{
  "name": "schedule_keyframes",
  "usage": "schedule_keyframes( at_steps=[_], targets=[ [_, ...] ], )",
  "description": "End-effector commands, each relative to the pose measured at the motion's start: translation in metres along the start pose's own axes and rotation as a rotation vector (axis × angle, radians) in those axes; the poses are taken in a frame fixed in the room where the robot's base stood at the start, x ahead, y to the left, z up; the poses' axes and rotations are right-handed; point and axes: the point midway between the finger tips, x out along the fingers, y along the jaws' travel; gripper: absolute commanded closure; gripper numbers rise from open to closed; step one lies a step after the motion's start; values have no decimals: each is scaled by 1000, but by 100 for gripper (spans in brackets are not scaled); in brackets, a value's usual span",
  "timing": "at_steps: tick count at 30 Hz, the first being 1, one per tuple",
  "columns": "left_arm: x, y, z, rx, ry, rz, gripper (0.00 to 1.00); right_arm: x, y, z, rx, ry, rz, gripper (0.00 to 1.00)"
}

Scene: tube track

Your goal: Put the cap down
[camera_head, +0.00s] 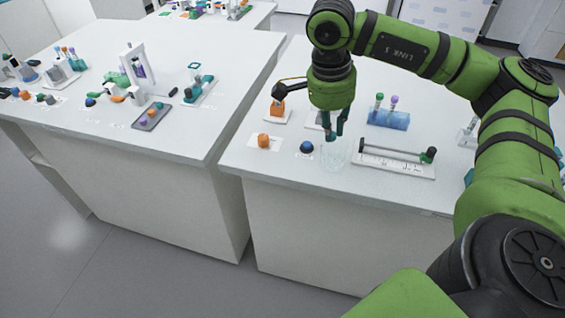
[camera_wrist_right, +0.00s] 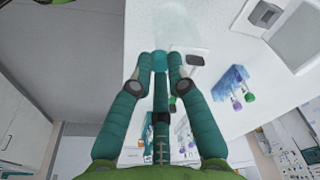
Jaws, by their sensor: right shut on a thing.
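My right gripper (camera_head: 335,136) points straight down over the right-hand table, its fingertips just above and in front of a clear glass beaker (camera_head: 336,157). In the right wrist view its fingers (camera_wrist_right: 160,72) are closed together. A small bright teal piece (camera_wrist_right: 159,61) shows between the tips, which looks like the cap; its shape is mostly hidden. In the head view the fingers hide it. The beaker also shows faintly in the wrist view (camera_wrist_right: 181,27). My left gripper is not in view.
An orange piece (camera_head: 264,141) and a dark blue round piece (camera_head: 307,147) sit left of the beaker. A white tray (camera_head: 400,168) with a dark rod lies right. A blue rack (camera_head: 388,119) holds capped tubes behind. A cluttered second table (camera_head: 180,50) stands left, across a gap.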

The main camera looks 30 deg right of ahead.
Motion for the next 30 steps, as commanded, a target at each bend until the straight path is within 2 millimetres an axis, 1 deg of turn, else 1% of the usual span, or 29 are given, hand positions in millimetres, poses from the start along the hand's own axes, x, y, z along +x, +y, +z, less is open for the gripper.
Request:
schedule_keyframes(
  at_steps=[1, 4, 9, 13, 18, 20, 25, 27, 30],
  targets=[
    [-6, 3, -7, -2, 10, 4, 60, 2, -7, 8, -6, 1, 4, 100],
    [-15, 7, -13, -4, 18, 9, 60, 12, -25, 24, -7, 1, 4, 100],
    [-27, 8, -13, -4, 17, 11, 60, 31, -56, 50, -3, 2, 3, 100],
    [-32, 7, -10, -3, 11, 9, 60, 43, -73, 65, -2, 1, 3, 100],
    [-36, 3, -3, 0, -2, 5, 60, 52, -82, 73, 0, 1, 2, 100],
    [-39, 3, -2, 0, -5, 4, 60, 57, -82, 74, 0, 1, 3, 100],
    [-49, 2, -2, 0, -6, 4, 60, 82, -81, 78, 0, 2, 5, 100],
    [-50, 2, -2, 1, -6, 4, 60, 88, -82, 79, 1, 1, 2, 100],
    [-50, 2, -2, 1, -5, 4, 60, 91, -82, 79, 1, 1, 0, 100]
  ],
)
